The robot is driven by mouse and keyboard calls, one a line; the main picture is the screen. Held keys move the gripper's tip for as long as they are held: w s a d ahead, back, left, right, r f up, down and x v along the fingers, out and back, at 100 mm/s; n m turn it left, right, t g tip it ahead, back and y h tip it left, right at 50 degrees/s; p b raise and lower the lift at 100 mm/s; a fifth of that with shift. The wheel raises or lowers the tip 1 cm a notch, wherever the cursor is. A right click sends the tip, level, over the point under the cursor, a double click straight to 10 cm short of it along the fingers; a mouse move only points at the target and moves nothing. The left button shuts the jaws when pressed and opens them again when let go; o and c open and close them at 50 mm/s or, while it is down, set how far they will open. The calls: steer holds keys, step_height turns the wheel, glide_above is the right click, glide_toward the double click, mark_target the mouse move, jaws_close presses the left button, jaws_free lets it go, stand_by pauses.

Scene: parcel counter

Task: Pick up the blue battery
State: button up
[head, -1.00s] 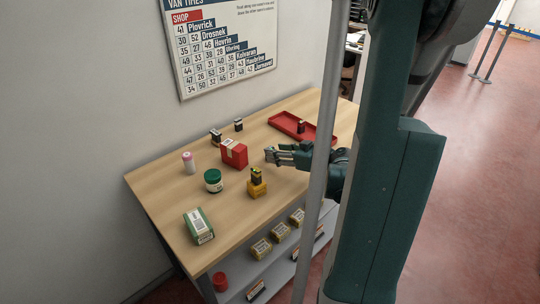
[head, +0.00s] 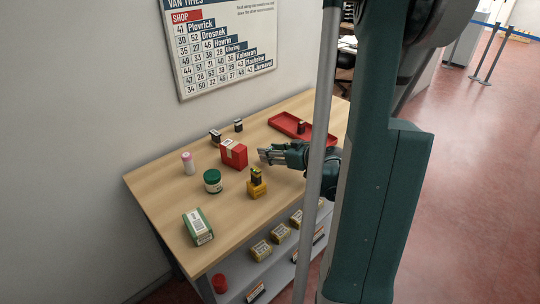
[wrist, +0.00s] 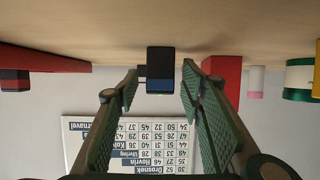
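My gripper (head: 263,155) is above the table beside the red box, pointing left. In the wrist view, which is upside down, its two fingers (wrist: 160,76) are apart with nothing touching them. A dark battery with a blue band (wrist: 160,78) stands upright on the table ahead, seen between the fingertips. A small dark thing (wrist: 141,72) shows partly behind it. In the head view, two small dark batteries stand behind the red box, one at the left (head: 215,137) and one farther back (head: 239,126). I cannot tell there which is blue.
The red box (head: 234,154) stands close to my gripper. A red tray (head: 322,139) holds another dark battery (head: 301,128). A yellow block (head: 257,189) carries a dark item. A green jar (head: 212,181), a pink-capped bottle (head: 189,164) and a green box (head: 198,226) stand farther left.

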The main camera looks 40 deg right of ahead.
steer(key=c, duration=1)
steer(key=shift+r+p, duration=1.55)
steer(key=shift+r, duration=3.45)
